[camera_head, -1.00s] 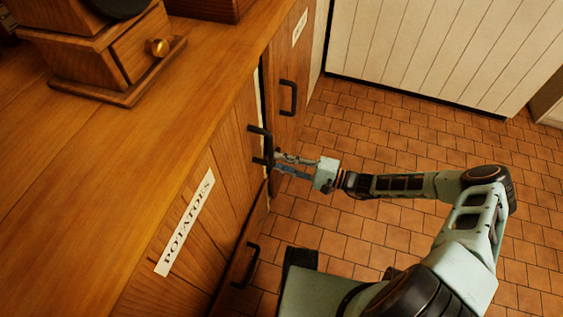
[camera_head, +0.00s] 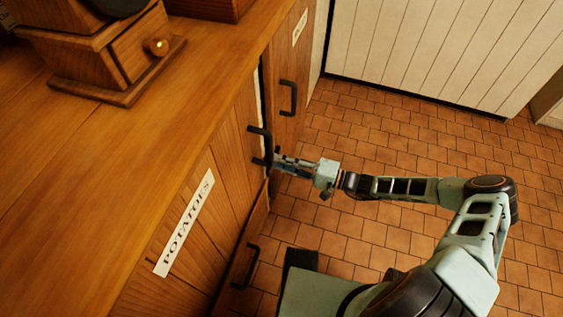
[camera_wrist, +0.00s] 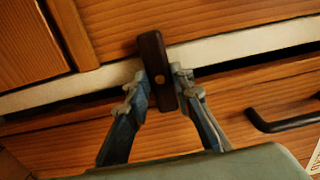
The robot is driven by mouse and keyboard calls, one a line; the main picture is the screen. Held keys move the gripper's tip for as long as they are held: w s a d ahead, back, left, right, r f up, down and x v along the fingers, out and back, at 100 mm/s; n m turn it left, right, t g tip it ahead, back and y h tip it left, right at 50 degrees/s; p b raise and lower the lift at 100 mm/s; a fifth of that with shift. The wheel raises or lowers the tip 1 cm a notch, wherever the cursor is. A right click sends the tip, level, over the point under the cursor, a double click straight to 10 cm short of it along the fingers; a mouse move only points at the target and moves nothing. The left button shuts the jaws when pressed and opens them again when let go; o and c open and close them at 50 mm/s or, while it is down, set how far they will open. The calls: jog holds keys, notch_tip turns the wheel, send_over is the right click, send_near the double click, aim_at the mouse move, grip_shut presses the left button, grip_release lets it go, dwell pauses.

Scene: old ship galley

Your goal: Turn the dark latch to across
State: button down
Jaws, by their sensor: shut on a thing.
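My gripper (camera_wrist: 159,88) is shut on the latch, one finger along each long side.
The pale strip (camera_wrist: 230,48) lies between the upper door and a lower front with a black handle (camera_wrist: 285,122). A wooden counter (camera_head: 110,150) with a drawered wooden box (camera_head: 110,60) stands at left. Tiled floor (camera_head: 400,135) is open at right.

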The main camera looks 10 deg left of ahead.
jog(key=c, duration=1.7)
grip_release()
jog(key=shift+d, duration=0.1)
jog(key=d, duration=0.8)
jog(key=s+d, duration=0.1)
jog(key=d, duration=0.3)
jog(key=shift+a, duration=0.1)
